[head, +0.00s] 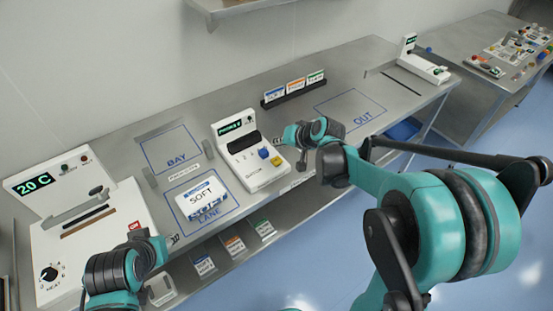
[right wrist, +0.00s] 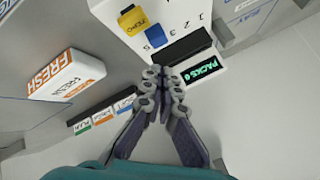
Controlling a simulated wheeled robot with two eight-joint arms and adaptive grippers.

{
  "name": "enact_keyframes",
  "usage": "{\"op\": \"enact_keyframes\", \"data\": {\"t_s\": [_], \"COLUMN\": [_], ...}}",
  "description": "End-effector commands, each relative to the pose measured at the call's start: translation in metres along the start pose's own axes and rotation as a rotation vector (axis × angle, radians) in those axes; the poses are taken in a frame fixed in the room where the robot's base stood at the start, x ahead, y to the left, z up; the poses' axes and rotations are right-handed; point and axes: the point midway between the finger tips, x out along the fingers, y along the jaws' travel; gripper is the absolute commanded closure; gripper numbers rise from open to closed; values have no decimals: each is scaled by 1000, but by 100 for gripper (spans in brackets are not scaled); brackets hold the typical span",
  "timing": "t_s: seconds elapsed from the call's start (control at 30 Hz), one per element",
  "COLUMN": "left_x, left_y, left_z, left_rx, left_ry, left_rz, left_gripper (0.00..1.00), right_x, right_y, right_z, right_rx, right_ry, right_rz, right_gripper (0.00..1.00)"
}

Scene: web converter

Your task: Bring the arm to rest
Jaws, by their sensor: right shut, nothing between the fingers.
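My right gripper (head: 284,141) is shut and empty, beside the right edge of the white pack counter (head: 245,150). In the right wrist view its fingertips (right wrist: 165,76) meet close to the counter's lit display (right wrist: 202,73), which reads PACKS 6. I cannot tell if they touch the counter. My right arm reaches in from the right, over the bench's front edge. Links of my left arm show at the lower left; its gripper is not in view.
A SOFT pack (head: 203,197) lies in the LANE outline. The OUT outline (head: 352,111) looks mostly bare. A white heater unit (head: 85,225) stands at left. A card rack (head: 294,90) stands behind the counter. A white-and-orange FRESH pack (right wrist: 65,78) shows in the wrist view.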

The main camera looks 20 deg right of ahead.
Motion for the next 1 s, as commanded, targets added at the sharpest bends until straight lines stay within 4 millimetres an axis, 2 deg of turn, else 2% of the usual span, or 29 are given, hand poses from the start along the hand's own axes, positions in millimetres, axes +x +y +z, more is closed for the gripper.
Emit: {"op": "enact_keyframes", "data": {"t_s": [0.47, 0.6, 0.67, 0.77, 1.0], "left_x": [0, 1, 2, 6, 14], "left_y": [0, 0, 0, 0, 0], "left_z": [0, 1, 2, 4, 10], "left_rx": [0, 0, 0, 0, 0], "left_ry": [0, 0, 0, 0, 0], "left_rz": [0, 0, 0, 0, 0], "left_gripper": [60, 60, 60, 60, 60], "right_x": [0, -9, -19, -44, -107], "right_y": [0, -3, -6, -10, -2], "right_z": [0, 7, 16, 39, 112], "right_rx": [0, -17, -37, -90, -251], "right_ry": [0, -4, -9, -20, -43], "right_rz": [0, 13, 29, 71, 196], "right_gripper": [100, 100, 100, 100, 100]}}
